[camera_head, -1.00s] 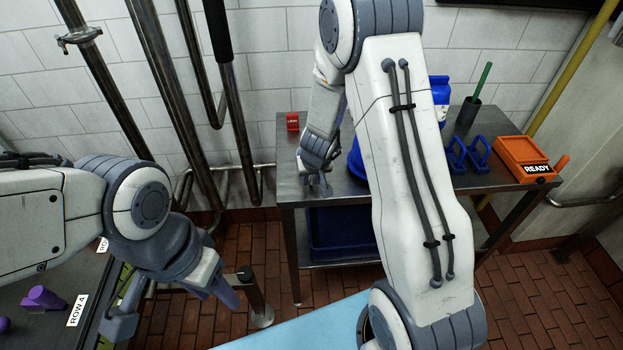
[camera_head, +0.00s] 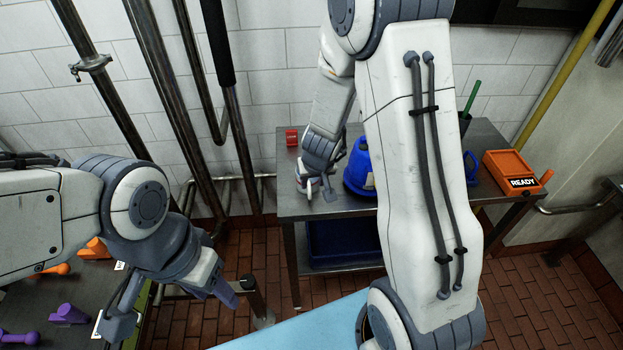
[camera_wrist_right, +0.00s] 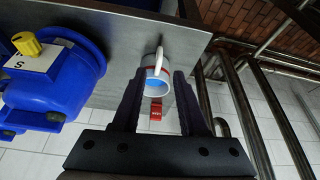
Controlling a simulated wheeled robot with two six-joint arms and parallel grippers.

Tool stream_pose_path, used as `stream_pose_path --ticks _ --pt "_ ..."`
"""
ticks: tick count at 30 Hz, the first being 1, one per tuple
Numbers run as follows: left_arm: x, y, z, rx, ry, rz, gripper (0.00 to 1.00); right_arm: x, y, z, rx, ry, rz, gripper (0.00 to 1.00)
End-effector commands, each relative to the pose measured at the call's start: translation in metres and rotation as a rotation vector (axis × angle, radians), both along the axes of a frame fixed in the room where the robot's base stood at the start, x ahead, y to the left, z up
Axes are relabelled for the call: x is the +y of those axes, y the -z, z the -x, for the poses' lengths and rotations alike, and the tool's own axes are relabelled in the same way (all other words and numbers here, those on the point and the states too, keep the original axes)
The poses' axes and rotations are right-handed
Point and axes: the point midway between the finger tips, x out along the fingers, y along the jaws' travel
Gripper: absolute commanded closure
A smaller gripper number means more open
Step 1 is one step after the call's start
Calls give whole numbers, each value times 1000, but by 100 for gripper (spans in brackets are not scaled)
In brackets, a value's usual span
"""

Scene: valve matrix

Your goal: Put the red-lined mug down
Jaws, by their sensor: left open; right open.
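The white mug (camera_head: 302,184) stands on the steel table (camera_head: 345,207) near its left end, just below my right gripper (camera_head: 318,186). In the right wrist view the mug (camera_wrist_right: 158,62) shows a handle, a thin red band and a blue inside. It lies between and just beyond the tips of my right gripper (camera_wrist_right: 158,82), whose fingers are spread. Whether either finger touches the mug I cannot tell. My left gripper (camera_head: 170,307) is open and empty at the lower left, apart from the mug.
A red block (camera_head: 291,137) sits behind the mug. A blue container (camera_head: 361,172) stands to its right. An orange box marked READY (camera_head: 513,172) is at the table's right end. Pipes (camera_head: 238,140) run along the wall to the left. My right arm hides the table's middle.

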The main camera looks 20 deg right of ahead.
Motion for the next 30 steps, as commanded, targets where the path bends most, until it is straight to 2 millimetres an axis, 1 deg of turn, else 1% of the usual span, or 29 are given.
stream_pose_path --ticks 1,3,5,7,8,10,11,12,13,14,15,16,17,18,21,22,24,25,27,30 --pt "0 -7 0 0 0 0 50 1 -9 2 0 0 0 57" --pt "0 -10 0 0 -1 0 50 1 -12 4 0 -1 -1 57" --pt "0 -11 0 0 -1 0 50 6 -16 6 -1 -12 -6 57" --pt "0 -11 0 0 -1 0 50 24 -26 9 -2 -54 -29 57" --pt "0 -11 0 0 -1 0 50 38 -33 12 0 -86 -47 57" --pt "0 -10 0 0 -1 0 50 78 -53 27 12 -187 -96 57" --pt "0 -10 0 0 -1 0 50 99 -63 39 27 -242 -120 57" --pt "0 -10 0 0 -1 0 50 125 -77 58 51 -323 -146 57" --pt "0 -10 0 0 -1 0 50 142 -87 76 76 -381 -160 57" --pt "0 -10 0 0 -1 0 50 157 -96 95 103 -440 -169 57" --pt "0 -10 0 0 -1 0 50 171 -107 122 142 -512 -171 57" --pt "0 -10 0 0 -1 0 50 179 -115 141 170 -560 -167 57" --pt "0 -10 0 0 -1 0 50 183 -121 160 199 -604 -157 57" --pt "0 -10 0 0 -1 0 50 185 -129 183 234 -656 -139 57" --pt "0 -10 0 0 -1 0 50 180 -142 228 300 -750 -77 57" --pt "0 -10 0 0 -1 0 50 176 -144 237 316 -768 -57 57" --pt "0 -10 0 0 -1 0 50 169 -149 252 339 -796 -22 57" --pt "0 -10 0 0 -1 0 50 167 -150 256 346 -802 -10 57" --pt "0 -10 0 0 -1 0 50 162 -151 262 356 -811 8 57" --pt "0 -10 0 0 -1 0 50 161 -151 264 361 -811 14 57"
